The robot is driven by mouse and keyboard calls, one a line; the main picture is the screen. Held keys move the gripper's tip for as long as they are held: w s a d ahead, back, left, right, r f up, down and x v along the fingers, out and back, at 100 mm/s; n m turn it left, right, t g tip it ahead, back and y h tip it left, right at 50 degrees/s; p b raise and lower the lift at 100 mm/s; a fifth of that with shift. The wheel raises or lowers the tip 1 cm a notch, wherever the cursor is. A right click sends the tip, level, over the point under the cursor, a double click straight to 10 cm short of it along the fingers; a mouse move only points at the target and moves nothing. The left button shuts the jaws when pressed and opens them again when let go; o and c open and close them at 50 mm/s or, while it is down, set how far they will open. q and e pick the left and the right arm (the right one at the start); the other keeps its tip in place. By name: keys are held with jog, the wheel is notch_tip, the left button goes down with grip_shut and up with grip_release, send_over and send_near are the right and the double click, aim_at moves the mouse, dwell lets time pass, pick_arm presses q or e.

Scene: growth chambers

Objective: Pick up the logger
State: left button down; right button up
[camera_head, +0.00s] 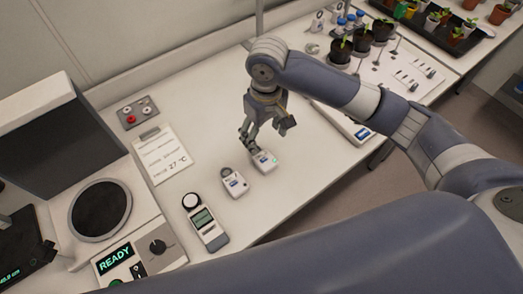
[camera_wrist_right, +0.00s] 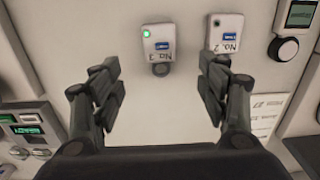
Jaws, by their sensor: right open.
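A small white logger (camera_head: 265,161) with a lit green light and a blue label lies on the white bench below my right gripper (camera_head: 264,130). In the right wrist view this logger (camera_wrist_right: 157,42) lies ahead, between the lines of the fingers, with its round grey end (camera_wrist_right: 160,69) towards me. A second white logger (camera_head: 235,184), marked No. 2, lies beside it; it also shows in the right wrist view (camera_wrist_right: 223,36), with no green light. My right gripper is open and empty, its fingers (camera_wrist_right: 162,78) spread apart. My left gripper is out of view.
A handheld meter (camera_head: 206,224) lies left of the loggers. A note sheet (camera_head: 163,154) and a red-knobbed box (camera_head: 138,112) lie behind. An instrument reading READY (camera_head: 116,258) stands at left. Dark plant pots (camera_head: 341,50) stand at the back. The bench's front edge is close to the loggers.

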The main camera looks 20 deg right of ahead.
send_over(266, 159)
jog(key=f, duration=0.4)
jog(key=shift+w+f+p, duration=0.25)
jog(key=shift+f+p, duration=0.1)
jog(key=shift+p, duration=0.05)
jog(key=f, duration=0.1)
jog(key=f+p, duration=0.1)
jog(key=f, duration=0.2)
jog(key=shift+s+f+p, duration=0.35)
jog(key=shift+p, duration=0.05)
jog(key=shift+f, duration=0.5)
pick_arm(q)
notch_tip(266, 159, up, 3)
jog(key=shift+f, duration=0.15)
pick_arm(e)
jog(key=c, duration=1.2)
